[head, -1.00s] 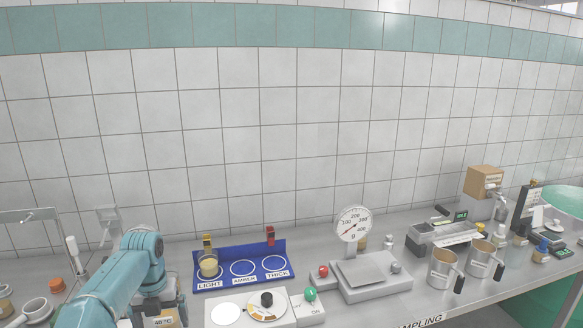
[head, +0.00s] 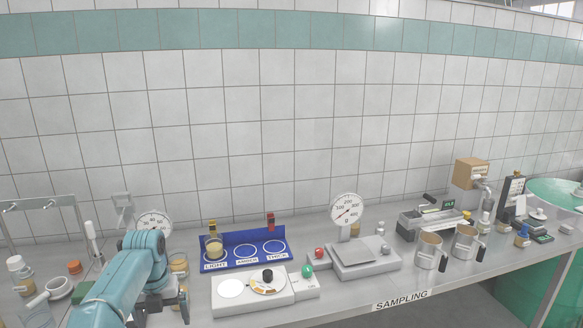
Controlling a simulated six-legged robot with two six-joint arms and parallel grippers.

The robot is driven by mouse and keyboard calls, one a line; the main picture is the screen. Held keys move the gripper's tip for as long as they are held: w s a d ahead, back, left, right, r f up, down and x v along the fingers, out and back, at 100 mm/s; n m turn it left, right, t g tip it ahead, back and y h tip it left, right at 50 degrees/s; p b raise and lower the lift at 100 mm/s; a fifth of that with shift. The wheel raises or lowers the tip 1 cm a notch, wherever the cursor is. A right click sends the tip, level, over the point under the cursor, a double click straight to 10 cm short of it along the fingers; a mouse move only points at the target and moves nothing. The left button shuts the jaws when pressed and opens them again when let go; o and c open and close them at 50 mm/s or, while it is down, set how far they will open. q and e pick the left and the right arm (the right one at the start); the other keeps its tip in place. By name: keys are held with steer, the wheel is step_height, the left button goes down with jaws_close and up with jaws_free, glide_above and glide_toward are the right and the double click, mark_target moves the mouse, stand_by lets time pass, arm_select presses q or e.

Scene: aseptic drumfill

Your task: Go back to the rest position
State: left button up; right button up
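My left arm comes in from the lower left as a teal link with a bent wrist. My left gripper (head: 166,304) points down beside the arm, low over the bench. It is dark and partly hidden by the wrist, so its fingers cannot be made out clearly. I see nothing clearly held in it. My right gripper is not in view. The steel bench (head: 350,292) runs across the picture, marked SAMPLING on its front edge.
Near the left gripper stand jars (head: 179,264) and a dial gauge (head: 154,222). A blue rack (head: 238,264) holds one filled cup at LIGHT.

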arm_select(q)
steer(key=s+d+f+n+h, duration=0.1)
steer(key=s+d+f+n, duration=0.1)
steer(key=d+f+n, duration=0.4)
steer(key=s+d+f+n+h, duration=0.1)
steer(key=s+f+n, duration=0.15)
steer(key=f, duration=0.55)
steer(key=s+d+f+n+h, duration=0.1)
steer(key=d+f+n, duration=0.35)
steer(key=f, duration=0.25)
steer(key=s+d+f+n, duration=0.1)
steer(key=s+d+n, duration=0.1)
steer(key=s+n, duration=0.5)
steer(key=s+d+f+n, duration=0.2)
steer(key=s+n, duration=0.5)
steer(key=s, duration=0.4)
steer(key=s+d+f+n+h, duration=0.1)
steer(key=s+d+f+n, duration=0.1)
steer(key=s+n, duration=0.6)
steer(key=shift+s+d+f, duration=0.25)
steer(key=shift+s+d, duration=0.15)
steer(key=shift+s, duration=0.5)
steer(key=shift+c, duration=0.3)
